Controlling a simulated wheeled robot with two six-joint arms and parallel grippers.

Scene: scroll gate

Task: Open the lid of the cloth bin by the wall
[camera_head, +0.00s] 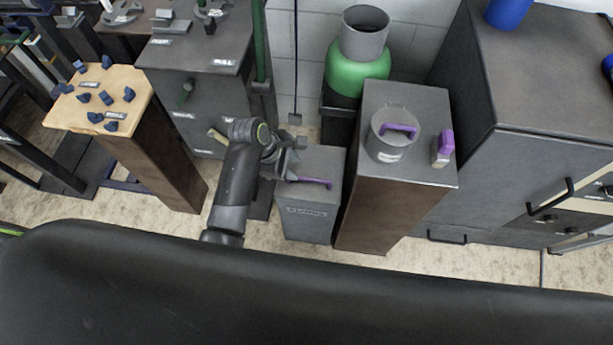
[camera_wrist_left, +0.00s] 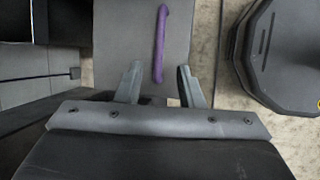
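The cloth bin (camera_head: 308,215) is a grey box with a label on its front, standing on the floor by the wall. Its lid (camera_head: 322,162) looks shut and carries a purple bar handle (camera_head: 316,183). The handle also shows in the left wrist view (camera_wrist_left: 161,30), lying lengthwise. My left gripper (camera_head: 296,158) is over the left part of the lid, partly covering it. In the left wrist view the left gripper (camera_wrist_left: 158,68) has its fingers spread, with the near end of the handle showing between them. I cannot tell whether they touch it. My right gripper is not seen.
A tall brown pedestal (camera_head: 375,205) with a grey canister (camera_head: 385,150) stands close on the bin's right. A green cylinder (camera_head: 352,78) is behind. A dark cabinet (camera_head: 190,110) and a wooden-topped stand (camera_head: 95,85) are to the left.

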